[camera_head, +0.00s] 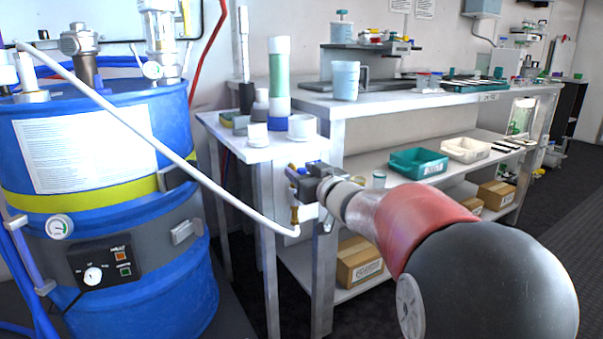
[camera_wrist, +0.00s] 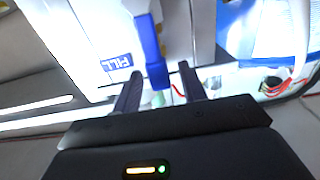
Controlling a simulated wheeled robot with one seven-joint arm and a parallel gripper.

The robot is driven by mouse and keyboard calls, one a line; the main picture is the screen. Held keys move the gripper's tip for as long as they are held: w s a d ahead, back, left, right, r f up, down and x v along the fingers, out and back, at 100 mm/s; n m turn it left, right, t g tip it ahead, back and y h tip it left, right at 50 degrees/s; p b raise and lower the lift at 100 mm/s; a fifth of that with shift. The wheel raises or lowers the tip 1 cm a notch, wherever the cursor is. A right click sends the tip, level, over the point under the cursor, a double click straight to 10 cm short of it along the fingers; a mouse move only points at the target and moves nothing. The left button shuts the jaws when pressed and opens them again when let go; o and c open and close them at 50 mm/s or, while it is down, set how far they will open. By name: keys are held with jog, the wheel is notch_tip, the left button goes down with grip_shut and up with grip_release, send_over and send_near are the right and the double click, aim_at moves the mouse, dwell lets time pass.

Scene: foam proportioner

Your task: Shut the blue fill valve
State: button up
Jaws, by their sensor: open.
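The blue fill valve lever (camera_wrist: 150,45) shows in the wrist view in front of a white panel with a blue FILL label (camera_wrist: 115,62). Its thicker end reaches down between the two dark fingers of my gripper (camera_wrist: 160,72). The fingers are apart, with a visible gap on each side of the lever. In the head view my gripper (camera_head: 303,182) is at the front of the narrow white stand (camera_head: 262,155). Its body hides most of the valve there, so I cannot make out the lever clearly.
A white hose (camera_head: 150,145) runs from the blue drum (camera_head: 175,290) to a brass fitting (camera_head: 295,215) just below my gripper. Cups and a green cylinder (camera_head: 279,90) stand on top of the stand. A long workbench (camera_head: 420,100) is behind, with a cardboard box (camera_head: 358,262) below.

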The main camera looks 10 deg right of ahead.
jog(key=shift+w+a, duration=0.1)
jog(key=shift+w, duration=0.2)
grip_shut()
